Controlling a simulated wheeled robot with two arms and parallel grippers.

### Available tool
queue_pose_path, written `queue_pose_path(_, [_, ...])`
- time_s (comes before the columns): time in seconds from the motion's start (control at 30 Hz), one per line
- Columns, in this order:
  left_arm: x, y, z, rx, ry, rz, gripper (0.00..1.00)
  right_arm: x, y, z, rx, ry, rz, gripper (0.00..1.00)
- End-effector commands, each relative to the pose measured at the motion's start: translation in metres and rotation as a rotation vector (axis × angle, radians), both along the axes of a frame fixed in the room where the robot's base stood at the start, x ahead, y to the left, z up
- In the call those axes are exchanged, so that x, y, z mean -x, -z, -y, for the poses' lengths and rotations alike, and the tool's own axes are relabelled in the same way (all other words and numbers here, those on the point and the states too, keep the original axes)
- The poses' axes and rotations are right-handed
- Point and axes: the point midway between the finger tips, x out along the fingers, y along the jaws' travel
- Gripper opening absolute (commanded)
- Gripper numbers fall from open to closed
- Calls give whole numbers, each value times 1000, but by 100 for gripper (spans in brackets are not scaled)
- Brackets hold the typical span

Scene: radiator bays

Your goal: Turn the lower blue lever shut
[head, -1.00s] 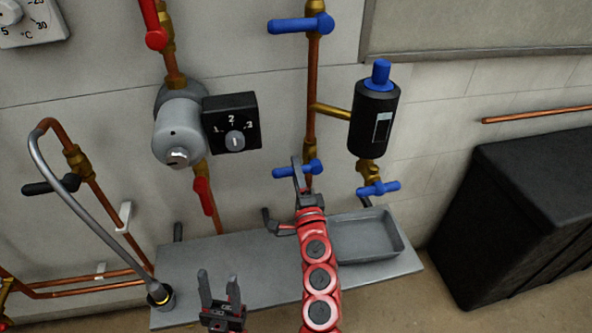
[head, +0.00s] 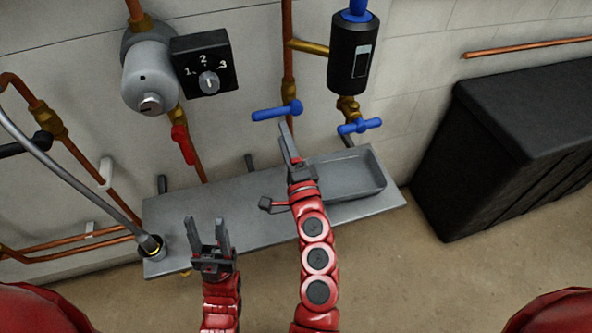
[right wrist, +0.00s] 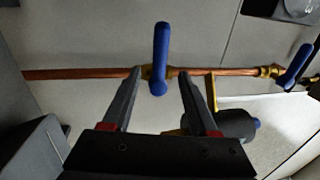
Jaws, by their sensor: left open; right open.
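The lower blue lever (head: 277,110) lies across the vertical copper pipe, its longer part to the left. In the right wrist view the lever (right wrist: 160,55) stands crosswise to the pipe, between and beyond the fingertips. My right gripper (head: 287,130) is open, just below the lever in the head view; its spread fingers (right wrist: 160,80) show no clear contact. My left gripper (head: 206,224) is open and empty, pointing up in front of the grey shelf, away from the lever.
A black cylinder (head: 352,58) with a blue tap (head: 360,126) below stands to the right. A dial box (head: 203,66) and a red lever (head: 180,145) are left. A grey tray (head: 345,172) sits on the shelf (head: 217,214). Another blue lever (right wrist: 294,66) shows in the wrist view.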

Motion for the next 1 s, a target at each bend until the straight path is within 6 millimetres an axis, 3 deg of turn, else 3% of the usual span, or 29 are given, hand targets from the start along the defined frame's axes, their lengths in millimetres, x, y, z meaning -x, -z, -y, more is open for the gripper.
queue_pose_path(0.2, [0,3,0,0,0,0,50,52,13,16,1,-2,-3,60])
queue_pose_path(0.4, [0,4,0,0,0,0,50,79,18,25,1,0,-2,60])
queue_pose_path(1.0, [0,4,0,0,0,0,50,87,18,28,-1,0,1,60])
